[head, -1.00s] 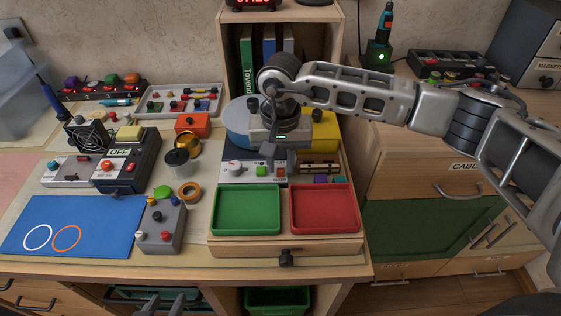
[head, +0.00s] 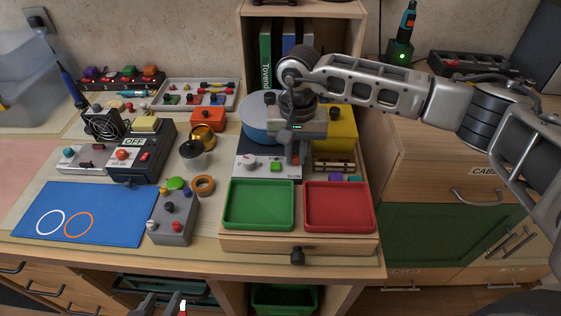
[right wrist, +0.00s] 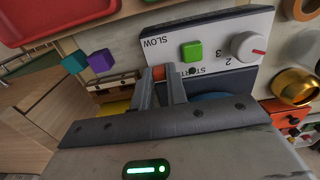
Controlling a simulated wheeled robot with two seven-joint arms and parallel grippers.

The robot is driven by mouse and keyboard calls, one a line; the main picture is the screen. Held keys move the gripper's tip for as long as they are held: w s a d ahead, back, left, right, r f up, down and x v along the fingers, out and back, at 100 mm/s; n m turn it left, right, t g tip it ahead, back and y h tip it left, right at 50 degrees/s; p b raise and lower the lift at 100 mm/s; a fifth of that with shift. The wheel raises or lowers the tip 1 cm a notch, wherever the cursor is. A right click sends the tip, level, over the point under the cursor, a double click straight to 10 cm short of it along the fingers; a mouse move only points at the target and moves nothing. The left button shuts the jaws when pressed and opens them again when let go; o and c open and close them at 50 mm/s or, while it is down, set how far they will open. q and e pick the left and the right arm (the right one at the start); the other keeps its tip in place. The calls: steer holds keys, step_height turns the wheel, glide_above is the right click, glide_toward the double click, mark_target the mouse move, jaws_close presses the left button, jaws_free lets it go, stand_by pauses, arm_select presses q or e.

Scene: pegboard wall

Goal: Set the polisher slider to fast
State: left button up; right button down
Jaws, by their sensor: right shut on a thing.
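In the right wrist view the orange slider knob (right wrist: 159,73) sits between my fingertips, near the SLOW label (right wrist: 156,42). My right gripper (right wrist: 167,75) is shut on this knob. The FAST end cannot be seen. My left gripper (head: 160,301) is low at the bottom edge, empty, its fingers apart.
A green tray (head: 260,226) and a red tray (head: 340,230) lie in front of the polisher. A yellow block (head: 343,127) is right of my right gripper. A grey button box (head: 174,218) and a gold cup (head: 202,135) stand left. The blue mat (head: 105,205) is mostly clear.

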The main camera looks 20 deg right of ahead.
steer(key=shift+w+r, duration=0.1)
steer(key=shift+w, duration=0.1)
steer(key=shift+d, duration=0.1)
steer(key=c, duration=1.7)
jaws_free()
step_height(320, 180, up, 16)
steer(key=shift+f+b, duration=0.1)
steer(key=shift+b, duration=0.25)
